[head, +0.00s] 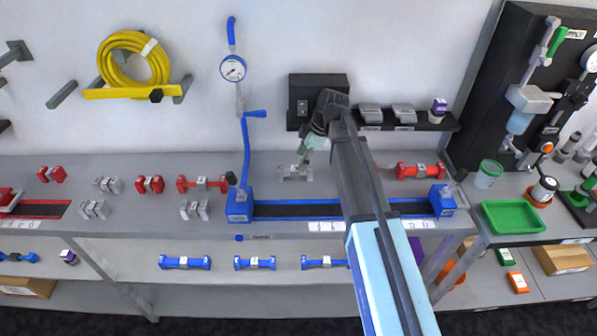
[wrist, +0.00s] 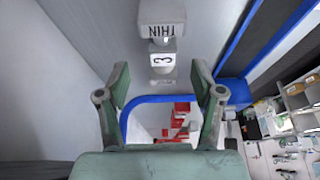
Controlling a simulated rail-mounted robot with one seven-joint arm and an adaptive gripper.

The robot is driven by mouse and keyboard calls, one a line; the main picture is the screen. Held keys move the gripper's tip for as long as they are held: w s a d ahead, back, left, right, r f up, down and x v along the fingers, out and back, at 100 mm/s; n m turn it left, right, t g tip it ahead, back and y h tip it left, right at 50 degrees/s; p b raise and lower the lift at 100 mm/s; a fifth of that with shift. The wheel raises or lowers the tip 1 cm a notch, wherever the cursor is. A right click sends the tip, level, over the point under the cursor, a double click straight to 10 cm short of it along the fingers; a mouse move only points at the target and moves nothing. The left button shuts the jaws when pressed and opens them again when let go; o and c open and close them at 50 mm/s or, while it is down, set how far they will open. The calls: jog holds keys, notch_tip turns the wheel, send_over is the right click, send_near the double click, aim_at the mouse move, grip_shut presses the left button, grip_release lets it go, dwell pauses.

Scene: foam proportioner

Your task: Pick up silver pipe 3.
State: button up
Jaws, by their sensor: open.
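Silver pipe 3 (head: 295,172) lies on the grey bench, behind the blue-ended fixture. In the wrist view the pipe (wrist: 162,58) shows a "3" label and a "THIN" label, beyond my fingertips and near the middle between them. My gripper (head: 305,149) is just above and behind the pipe in the head view. In the wrist view my gripper (wrist: 161,85) has its two fingers spread with nothing between them. The gap to the pipe is hard to judge. In the head view my wrist hides part of my fingers.
The blue fixture (head: 237,206) with a dark rail stands in front of the pipe, its blue lever (head: 246,145) rising to the left. A red pipe (head: 201,183) lies left, another (head: 420,171) right. Other silver pipes (head: 195,209) lie left. A black wall box (head: 318,88) is behind.

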aim_at(295, 168)
jog(key=shift+s+p+x, duration=0.2)
jog(key=shift+p+x, duration=0.95)
jog(key=shift+x, duration=1.15)
jog(key=shift+a+f, duration=0.3)
jog(key=shift+f, duration=0.2)
jog(key=shift+c, duration=0.4)
grip_shut()
